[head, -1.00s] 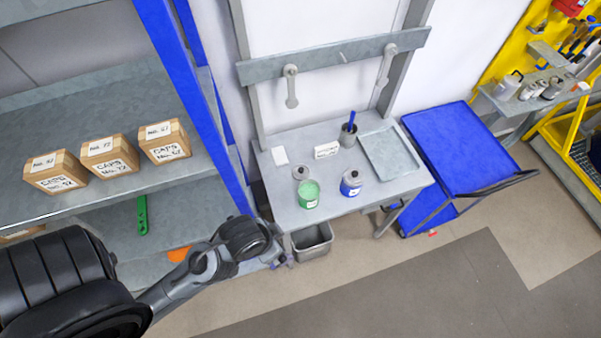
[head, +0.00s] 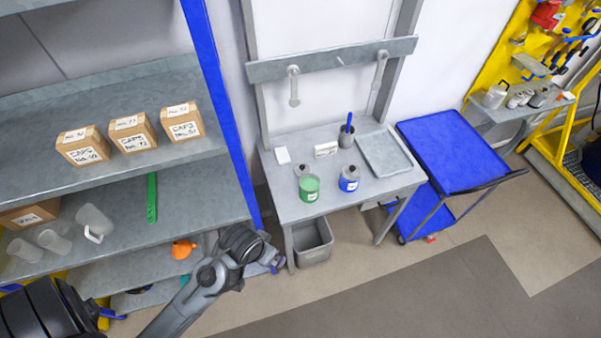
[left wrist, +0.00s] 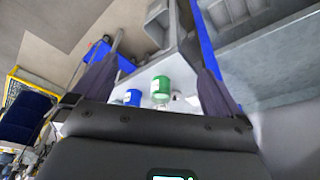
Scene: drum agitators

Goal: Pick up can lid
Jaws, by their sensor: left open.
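A green can (head: 309,188) and a blue can (head: 348,179) with a grey top stand on the grey workbench (head: 285,210). A small grey round item (head: 302,170) is just behind the green can; I cannot tell whether it is the can lid. The left wrist view shows the green can (left wrist: 175,76) and the blue can (left wrist: 132,97) between the fingers. My left gripper (head: 274,260) is low, in front of the bench's left front leg, apart from the cans. It is open and empty (left wrist: 155,90). My right gripper is not in view.
A shelf (head: 190,165) with boxes (head: 132,133) and clear beakers (head: 93,220) stands on the left. The bench holds a tray (head: 384,153), a grey cup (head: 346,139) and a small sign (head: 326,149). A bin (head: 313,242) is below; a blue cart (head: 452,148) stands right.

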